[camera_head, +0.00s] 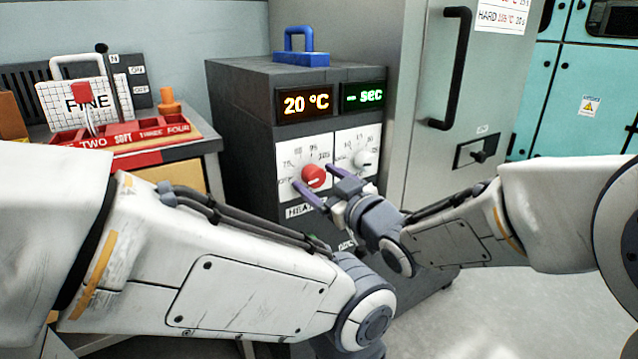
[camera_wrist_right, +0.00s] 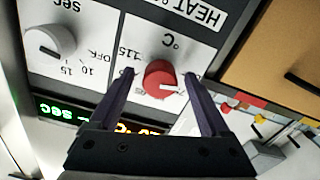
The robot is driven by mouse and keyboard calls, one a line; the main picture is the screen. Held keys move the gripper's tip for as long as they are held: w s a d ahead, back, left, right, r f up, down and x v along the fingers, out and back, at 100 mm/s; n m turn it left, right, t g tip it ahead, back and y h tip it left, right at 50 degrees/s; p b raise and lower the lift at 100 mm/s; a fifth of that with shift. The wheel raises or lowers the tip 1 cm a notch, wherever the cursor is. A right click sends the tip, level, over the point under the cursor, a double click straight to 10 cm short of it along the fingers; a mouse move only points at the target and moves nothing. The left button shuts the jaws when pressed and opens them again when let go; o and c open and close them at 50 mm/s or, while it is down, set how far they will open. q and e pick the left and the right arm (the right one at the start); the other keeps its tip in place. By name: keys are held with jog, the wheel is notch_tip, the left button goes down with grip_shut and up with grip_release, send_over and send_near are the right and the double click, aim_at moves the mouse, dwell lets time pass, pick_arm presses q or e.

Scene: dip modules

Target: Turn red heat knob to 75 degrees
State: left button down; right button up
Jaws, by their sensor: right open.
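The red heat knob (camera_head: 313,176) sits on a white dial plate on the front of a dark grey box (camera_head: 240,130). Its dial has numbers and an OFF mark around it. The orange display (camera_head: 305,102) above reads 20 °C. My right gripper (camera_head: 312,174) is open at the knob, one finger on each side. In the right wrist view the red knob (camera_wrist_right: 160,75) lies between the two fingertips, with a white pointer mark on its face. I cannot tell whether the fingers touch it. My left arm crosses the lower left; its gripper is out of frame.
A grey-white knob (camera_head: 365,158) with a seconds dial sits right of the red one, under a green display (camera_head: 363,95). A blue handle (camera_head: 300,45) tops the box. A red tray (camera_head: 125,133) is at left, a grey cabinet with a black handle (camera_head: 452,65) at right.

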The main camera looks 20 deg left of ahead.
grip_shut()
jog(key=shift+m, duration=0.3)
jog(key=m+p, duration=0.2)
jog(key=m, duration=0.1)
jog(key=shift+a+r+m+p, duration=0.1)
jog(key=shift+m+p, duration=1.05)
jog(key=shift+m, duration=0.95)
grip_release()
